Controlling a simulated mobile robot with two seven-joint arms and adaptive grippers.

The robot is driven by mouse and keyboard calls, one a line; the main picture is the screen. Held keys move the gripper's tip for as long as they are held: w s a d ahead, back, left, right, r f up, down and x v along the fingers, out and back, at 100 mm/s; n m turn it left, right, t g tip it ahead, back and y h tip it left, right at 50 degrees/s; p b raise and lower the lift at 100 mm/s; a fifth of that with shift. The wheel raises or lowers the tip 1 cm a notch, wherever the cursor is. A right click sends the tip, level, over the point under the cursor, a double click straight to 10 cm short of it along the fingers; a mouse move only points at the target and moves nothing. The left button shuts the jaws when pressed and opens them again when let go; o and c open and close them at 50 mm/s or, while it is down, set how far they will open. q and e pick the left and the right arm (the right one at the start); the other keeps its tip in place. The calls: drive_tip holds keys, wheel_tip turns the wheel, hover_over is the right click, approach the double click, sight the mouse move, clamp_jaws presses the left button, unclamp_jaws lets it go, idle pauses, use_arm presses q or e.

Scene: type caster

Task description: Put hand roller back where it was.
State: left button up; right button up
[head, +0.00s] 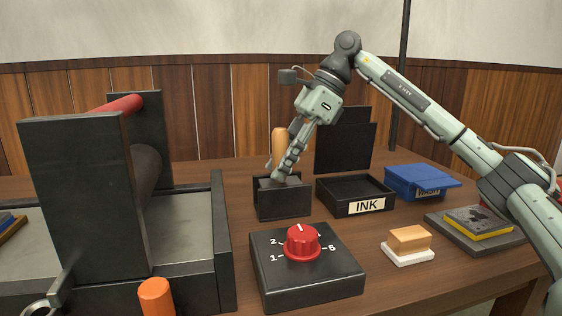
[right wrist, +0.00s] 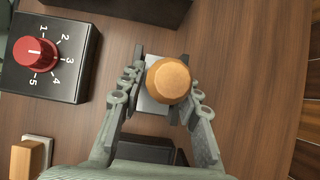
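The hand roller's wooden handle (head: 278,141) stands upright over a small black open-topped holder (head: 284,203), with a grey part below it inside the holder's rim. In the right wrist view the round handle end (right wrist: 169,80) sits between my right gripper's fingers (right wrist: 161,72), with a light grey surface beneath. In the head view the right gripper (head: 280,172) reaches down to the holder, its tips at the rim beside the handle. The handle hides the contact, so I cannot tell whether the fingers touch the roller. My left gripper is not in view.
A black dial box with a red knob (head: 302,241) stands in front of the holder. The INK tray (head: 358,191) is close on its right and a dark press (head: 75,210) on its left. A blue box (head: 418,181) and a wooden-handled stamp (head: 408,243) are farther right.

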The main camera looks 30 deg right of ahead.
drive_tip(key=shift+o, duration=0.7)
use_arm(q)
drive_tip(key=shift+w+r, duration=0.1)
use_arm(e)
drive_tip(key=shift+r, duration=0.25)
use_arm(q)
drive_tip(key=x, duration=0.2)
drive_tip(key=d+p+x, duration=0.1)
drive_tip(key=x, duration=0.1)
drive_tip(key=shift+p, duration=0.3)
use_arm(e)
drive_tip(key=v, duration=1.2)
drive_tip(key=shift+f, duration=0.15)
drive_tip(key=shift+c, duration=0.2)
